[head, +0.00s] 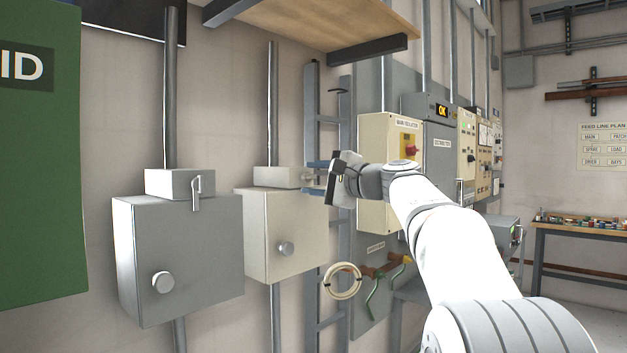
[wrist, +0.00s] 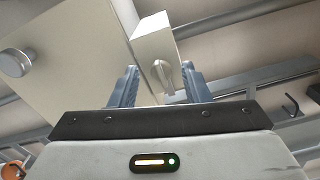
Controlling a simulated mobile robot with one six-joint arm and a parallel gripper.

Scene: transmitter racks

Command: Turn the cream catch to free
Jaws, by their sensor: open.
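The cream cabinet (head: 284,235) hangs on the wall with a small cream housing (head: 278,177) on top of it. The grey lever of the cream catch (wrist: 163,77) is on the housing's front face in the wrist view. In the head view the lever is mostly hidden by my gripper (head: 315,178). My gripper is open in front of the housing. In the wrist view its two blue fingers (wrist: 160,78) stand one on each side of the lever, with gaps visible. I cannot tell whether the lever lies fully between them in depth.
A grey cabinet (head: 178,260) with a similar catch (head: 196,190) is to the left. The cream cabinet's round knob (head: 286,248) sticks out below. A wooden shelf (head: 318,22) overhangs above. A main isolator box (head: 385,150) and a coiled cable (head: 342,281) are to the right.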

